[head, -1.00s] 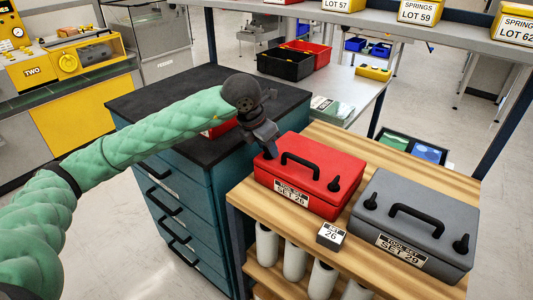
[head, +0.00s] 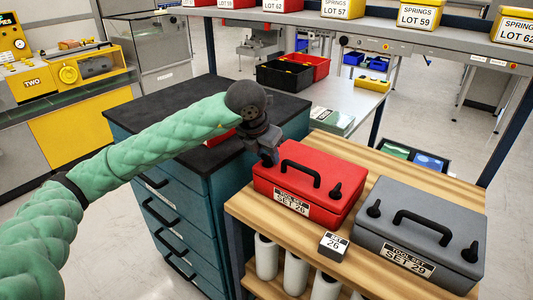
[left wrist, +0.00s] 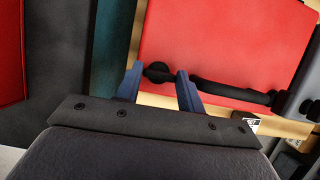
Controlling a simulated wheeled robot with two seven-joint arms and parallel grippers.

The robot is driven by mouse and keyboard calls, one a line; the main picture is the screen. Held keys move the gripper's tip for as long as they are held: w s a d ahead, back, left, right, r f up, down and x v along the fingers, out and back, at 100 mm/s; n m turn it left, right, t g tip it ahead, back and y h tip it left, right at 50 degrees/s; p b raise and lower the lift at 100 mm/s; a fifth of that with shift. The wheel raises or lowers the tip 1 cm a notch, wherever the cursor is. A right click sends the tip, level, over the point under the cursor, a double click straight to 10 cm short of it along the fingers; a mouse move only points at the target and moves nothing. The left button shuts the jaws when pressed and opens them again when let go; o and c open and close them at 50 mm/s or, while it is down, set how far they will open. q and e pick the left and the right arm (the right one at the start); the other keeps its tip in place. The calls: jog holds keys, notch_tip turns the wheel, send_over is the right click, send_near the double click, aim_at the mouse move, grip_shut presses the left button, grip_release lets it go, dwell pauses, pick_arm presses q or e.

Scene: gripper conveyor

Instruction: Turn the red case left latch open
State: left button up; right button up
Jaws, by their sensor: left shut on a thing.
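The red case (head: 308,192), labelled SET 26, sits shut on the wooden bench top; it also shows in the left wrist view (left wrist: 220,40). Its black handle (head: 301,168) is in the middle and its right latch (head: 335,191) stands upright. My left gripper (head: 270,157) is at the case's left end. In the left wrist view, its blue fingers (left wrist: 158,82) are shut on the left latch (left wrist: 158,71), whose dark round part shows between them. In the head view the gripper hides this latch, so its angle is unclear there. My right gripper is not in view.
A grey case (head: 420,225), labelled SET 29, stands close on the right. A small SET 26 block (head: 333,246) is in front of the red case. A dark-topped teal drawer cabinet (head: 185,125) stands to the left, under my left arm.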

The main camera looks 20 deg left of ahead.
pick_arm(q)
jog(key=o, duration=1)
jog(key=shift+r, duration=0.1)
jog(key=shift+s+a+r, duration=0.1)
jog(key=shift+s+r, duration=0.05)
jog(key=shift+r, duration=0.15)
jog(key=b+v, duration=0.1)
jog(key=v, duration=0.5)
jog(key=shift+s+r, duration=0.2)
jog(key=shift+r, duration=0.2)
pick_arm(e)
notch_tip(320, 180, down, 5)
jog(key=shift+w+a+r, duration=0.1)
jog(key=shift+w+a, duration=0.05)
pick_arm(q)
jog(key=shift+a, duration=0.1)
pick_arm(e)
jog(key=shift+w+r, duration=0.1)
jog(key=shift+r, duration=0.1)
